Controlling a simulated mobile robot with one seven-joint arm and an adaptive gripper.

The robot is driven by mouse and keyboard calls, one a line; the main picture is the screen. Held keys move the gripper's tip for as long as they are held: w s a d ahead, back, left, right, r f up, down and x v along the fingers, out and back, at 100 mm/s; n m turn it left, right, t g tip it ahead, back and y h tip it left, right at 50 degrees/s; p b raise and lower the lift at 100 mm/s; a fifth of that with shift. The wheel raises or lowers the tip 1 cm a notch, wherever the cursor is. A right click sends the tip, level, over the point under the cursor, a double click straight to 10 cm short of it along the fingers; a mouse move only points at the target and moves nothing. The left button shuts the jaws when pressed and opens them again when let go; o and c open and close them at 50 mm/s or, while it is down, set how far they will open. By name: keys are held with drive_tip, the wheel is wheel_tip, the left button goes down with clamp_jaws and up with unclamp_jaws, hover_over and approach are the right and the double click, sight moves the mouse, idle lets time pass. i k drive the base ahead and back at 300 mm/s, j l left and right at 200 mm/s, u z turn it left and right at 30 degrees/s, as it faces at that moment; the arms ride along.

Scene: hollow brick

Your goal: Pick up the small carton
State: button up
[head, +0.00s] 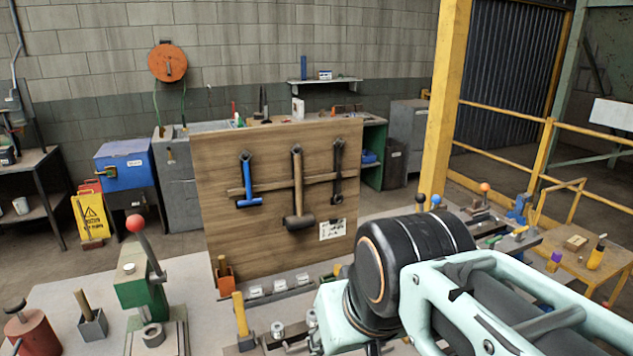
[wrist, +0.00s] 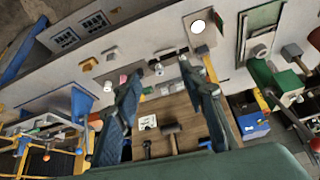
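I cannot tell for sure which thing is the small carton. A small brown box-like thing (head: 576,242) lies on the wooden table at the right in the head view. A white upright box (head: 298,108) stands on the far bench behind the tool board. In the wrist view my gripper (wrist: 160,78) has its two dark fingers spread wide, with nothing held between them. The tool board and bench top show beyond the fingers. In the head view my arm crosses the lower right and my fingers are hidden.
A wooden tool board (head: 225,215) with hanging hammers and a wrench stands upright on the near bench (head: 60,290). A green press with a red knob (head: 135,223) stands at the left. A yellow post (head: 448,100) and railing (head: 500,117) are at the right.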

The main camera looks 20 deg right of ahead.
sight(576, 243)
drive_tip(key=z, duration=2.05)
drive_tip(key=i+l+z, duration=0.15)
drive_tip(key=i+z, duration=0.3)
drive_tip(key=i, duration=0.35)
drive_tip(key=i+z, duration=0.1)
drive_tip(key=i, duration=2.25)
drive_tip(key=i+u, duration=0.2)
drive_tip(key=i, duration=0.35)
drive_tip(key=i+l+u, duration=0.2)
drive_tip(key=i, duration=0.35)
drive_tip(key=i+l+u, duration=0.35)
drive_tip(key=i, duration=0.2)
